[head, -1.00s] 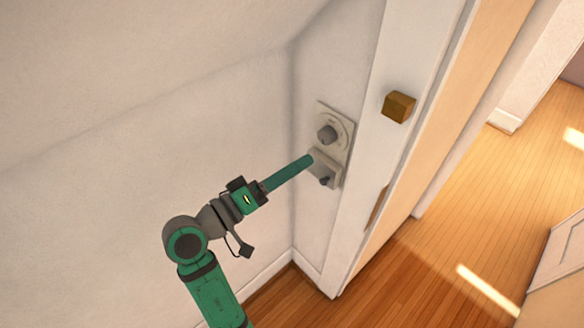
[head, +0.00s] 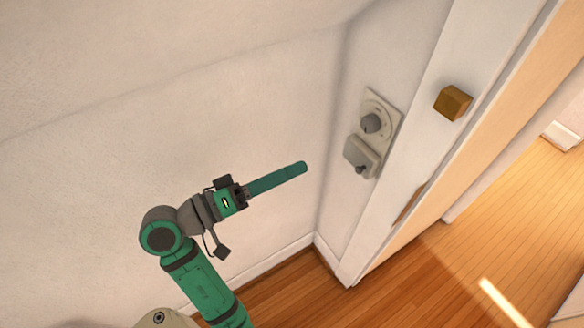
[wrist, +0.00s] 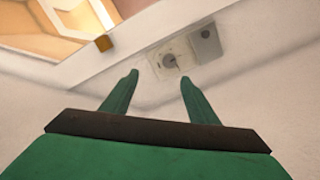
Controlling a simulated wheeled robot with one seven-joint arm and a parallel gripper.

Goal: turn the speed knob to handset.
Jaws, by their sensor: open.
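The speed knob (head: 371,123) is a grey round knob on a pale wall plate (head: 384,104) with faint markings around it. The markings are too small to read. In the wrist view the knob (wrist: 169,60) shows beyond the fingers, near the right fingertip in the picture. My gripper (head: 303,167) is to the left of the plate in the head view, apart from it. In the wrist view my gripper (wrist: 159,76) has its two green fingers spread with nothing between them.
A grey box with a small knob (head: 361,156) sits on the wall just below the speed knob. A white door frame with a brass-coloured block (head: 452,102) stands to the right. Wooden floor (head: 290,285) lies below, and bare wall is on the left.

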